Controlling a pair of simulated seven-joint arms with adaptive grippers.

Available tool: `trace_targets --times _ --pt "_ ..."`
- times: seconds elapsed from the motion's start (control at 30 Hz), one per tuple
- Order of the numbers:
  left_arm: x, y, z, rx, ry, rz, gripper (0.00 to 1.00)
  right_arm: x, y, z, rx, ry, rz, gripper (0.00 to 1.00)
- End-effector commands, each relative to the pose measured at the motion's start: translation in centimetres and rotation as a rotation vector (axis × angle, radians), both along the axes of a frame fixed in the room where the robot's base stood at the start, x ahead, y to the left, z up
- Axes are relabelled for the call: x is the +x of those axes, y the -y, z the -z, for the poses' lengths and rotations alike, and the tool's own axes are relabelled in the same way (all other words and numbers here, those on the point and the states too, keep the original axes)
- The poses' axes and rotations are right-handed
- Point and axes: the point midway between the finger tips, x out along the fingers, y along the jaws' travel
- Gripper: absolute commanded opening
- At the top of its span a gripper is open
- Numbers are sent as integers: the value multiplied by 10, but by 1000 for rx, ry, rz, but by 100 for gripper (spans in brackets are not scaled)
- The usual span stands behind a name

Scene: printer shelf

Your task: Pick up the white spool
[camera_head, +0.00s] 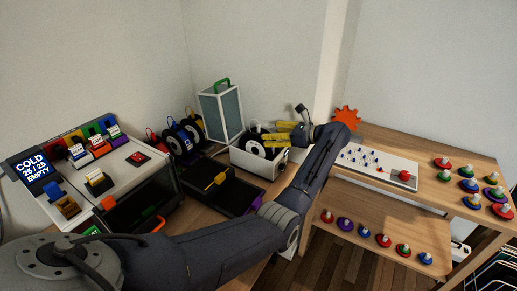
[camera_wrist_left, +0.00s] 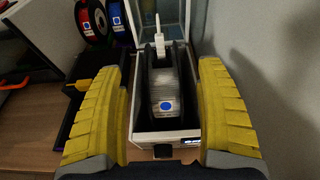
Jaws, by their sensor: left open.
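The white spool (camera_head: 254,146), with black side discs, stands upright in an open white box (camera_head: 246,161) on the table. In the left wrist view the spool (camera_wrist_left: 165,88) shows edge-on, with a blue dot on its pale winding and a white tab on top. My left gripper (camera_head: 278,132) has yellow fingers and is open over the right part of the box. In the left wrist view its fingers (camera_wrist_left: 158,75) lie on either side of the spool, with visible gaps and nothing held. The fingers partly hide the spool in the head view. My right gripper is not in view.
A tall glazed case with a green handle (camera_head: 221,112) stands just behind the box. Blue and dark spools (camera_head: 181,135) stand to its left. A black tray (camera_head: 222,187) lies in front. A wooden shelf (camera_head: 450,160) with coloured knobs is at the right.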

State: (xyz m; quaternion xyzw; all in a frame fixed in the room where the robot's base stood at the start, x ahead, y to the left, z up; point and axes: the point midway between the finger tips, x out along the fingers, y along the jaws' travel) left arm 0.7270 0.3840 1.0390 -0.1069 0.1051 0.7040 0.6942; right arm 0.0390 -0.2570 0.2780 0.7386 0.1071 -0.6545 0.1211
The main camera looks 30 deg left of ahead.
Motion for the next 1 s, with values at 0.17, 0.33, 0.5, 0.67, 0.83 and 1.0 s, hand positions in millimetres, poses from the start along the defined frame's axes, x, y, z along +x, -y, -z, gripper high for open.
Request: trace_targets --times 0.17,0.33,0.5,0.67,0.83,1.0 --pt "0 -13 4 2 -1 0 73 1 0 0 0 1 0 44" --pt "0 -19 5 2 -1 0 73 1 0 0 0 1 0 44" --pt "1 -38 10 4 -1 -1 73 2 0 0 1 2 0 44" --pt "2 -56 15 3 -1 -1 73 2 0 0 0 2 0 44" --pt "2 -65 18 1 -1 0 73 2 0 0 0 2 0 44" --pt "2 -66 19 0 -1 0 73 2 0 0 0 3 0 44"
